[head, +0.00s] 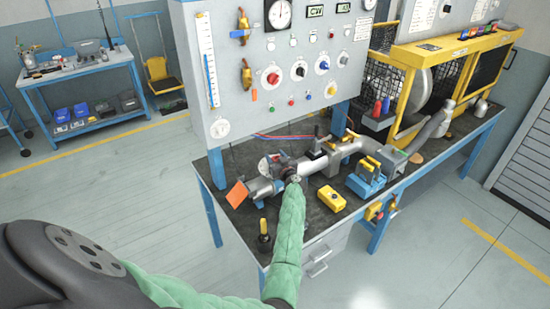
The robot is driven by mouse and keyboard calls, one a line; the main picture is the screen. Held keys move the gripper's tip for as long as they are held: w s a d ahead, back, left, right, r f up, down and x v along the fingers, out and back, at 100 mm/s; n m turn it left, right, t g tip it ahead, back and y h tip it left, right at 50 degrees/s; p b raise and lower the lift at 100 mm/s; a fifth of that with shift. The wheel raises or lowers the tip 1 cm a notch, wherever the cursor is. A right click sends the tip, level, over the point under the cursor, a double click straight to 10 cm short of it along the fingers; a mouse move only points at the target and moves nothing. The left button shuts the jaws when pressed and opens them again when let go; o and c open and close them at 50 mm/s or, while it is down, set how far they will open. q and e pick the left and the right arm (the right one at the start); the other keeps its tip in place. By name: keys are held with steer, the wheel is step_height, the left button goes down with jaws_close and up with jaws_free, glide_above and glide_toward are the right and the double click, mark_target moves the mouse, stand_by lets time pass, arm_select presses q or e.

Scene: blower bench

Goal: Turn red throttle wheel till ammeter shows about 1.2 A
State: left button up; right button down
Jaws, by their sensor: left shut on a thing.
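The throttle wheel (284,164) sits on the metal pipe on the bench; it looks dark with a reddish tint and is partly covered by my gripper. My left gripper (291,178), at the end of the green-sleeved arm, is at the wheel and shut on it; the fingers are small and partly hidden. A round white dial (278,14) is at the top of the grey panel, and another is cut by the top edge. I cannot tell which is the ammeter or read its value. My right gripper is out of view.
A blue and yellow device (366,176) and a yellow box (330,198) stand right of the wheel. An orange plate (237,194) is at the pipe's left end. The grey panel (240,100) rises behind. A dark handled tool (264,236) is at the bench's front edge.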

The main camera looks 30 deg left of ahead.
arm_select(q)
steer(key=shift+f+m+t+h, duration=0.1)
steer(key=shift+m+t+h, duration=0.45)
steer(key=shift+t, duration=0.25)
steer(key=shift+w+m+t+h, duration=0.1)
steer(key=shift+m+t+h, duration=0.15)
steer(key=shift+m+t, duration=0.1)
steer(key=o, duration=1)
steer(key=shift+d, duration=0.1)
